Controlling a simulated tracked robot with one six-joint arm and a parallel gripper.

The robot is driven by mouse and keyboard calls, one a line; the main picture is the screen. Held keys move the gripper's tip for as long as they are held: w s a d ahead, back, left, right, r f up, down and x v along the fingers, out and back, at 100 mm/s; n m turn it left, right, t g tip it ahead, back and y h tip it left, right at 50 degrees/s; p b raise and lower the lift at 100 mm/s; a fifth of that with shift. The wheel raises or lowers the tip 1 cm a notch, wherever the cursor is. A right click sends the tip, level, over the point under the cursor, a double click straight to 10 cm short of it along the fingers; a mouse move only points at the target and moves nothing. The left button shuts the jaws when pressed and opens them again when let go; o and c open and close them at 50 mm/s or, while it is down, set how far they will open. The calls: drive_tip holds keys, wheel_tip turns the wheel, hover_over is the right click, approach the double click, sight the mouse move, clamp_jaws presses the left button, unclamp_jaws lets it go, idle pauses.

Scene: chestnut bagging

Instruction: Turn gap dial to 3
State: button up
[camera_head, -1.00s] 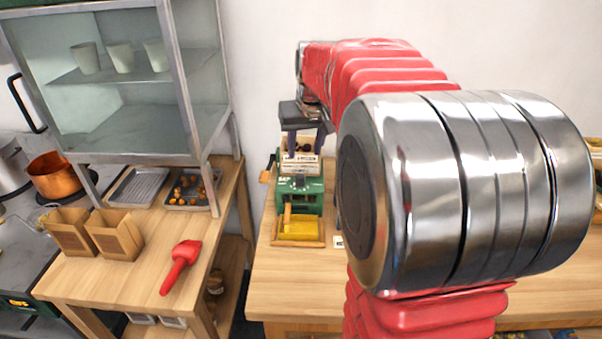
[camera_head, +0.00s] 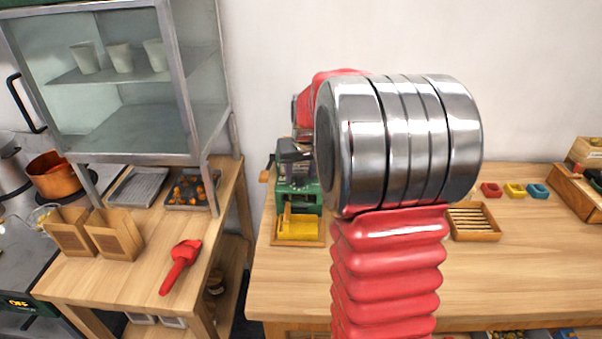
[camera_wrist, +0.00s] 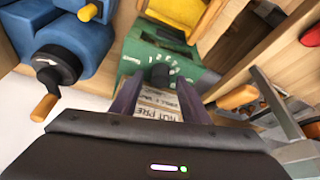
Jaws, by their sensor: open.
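The green machine (camera_head: 300,190) stands on the wooden bench and is partly hidden by my arm in the head view. In the wrist view its green face (camera_wrist: 196,78) carries white numerals around a small black dial knob (camera_wrist: 160,74). I cannot tell which number the knob points to. My gripper (camera_wrist: 157,82) is open, with its two dark purple fingers on either side of the knob in the picture. I cannot tell whether they touch it. A printed label (camera_wrist: 158,104) shows between the fingers. In the head view my gripper (camera_head: 292,158) is over the machine's top.
A yellow tray (camera_head: 298,230) sits in front of the machine. A blue machine with a crank (camera_wrist: 75,50) is at the left in the wrist view. A slotted wooden box (camera_head: 474,222) and small coloured trays (camera_head: 514,190) are to the right. The bench front is clear.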

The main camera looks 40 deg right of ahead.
drive_tip(key=shift+c, duration=0.2)
drive_tip(key=c, duration=0.9)
drive_tip(key=shift+d, duration=0.25)
drive_tip(key=shift+c, duration=0.4)
drive_tip(key=shift+a, duration=0.15)
drive_tip(key=shift+n, duration=0.6)
drive_tip(key=n+y, duration=0.1)
drive_tip(key=n, duration=0.1)
drive_tip(key=n+y, duration=0.1)
drive_tip(key=n, duration=0.1)
drive_tip(key=shift+d+n, duration=0.2)
drive_tip(key=shift+n, duration=0.2)
drive_tip(key=n+y, duration=0.2)
drive_tip(key=n, duration=0.3)
drive_tip(key=shift+d+n, duration=0.1)
drive_tip(key=shift+n, duration=0.3)
drive_tip(key=shift+g, duration=0.3)
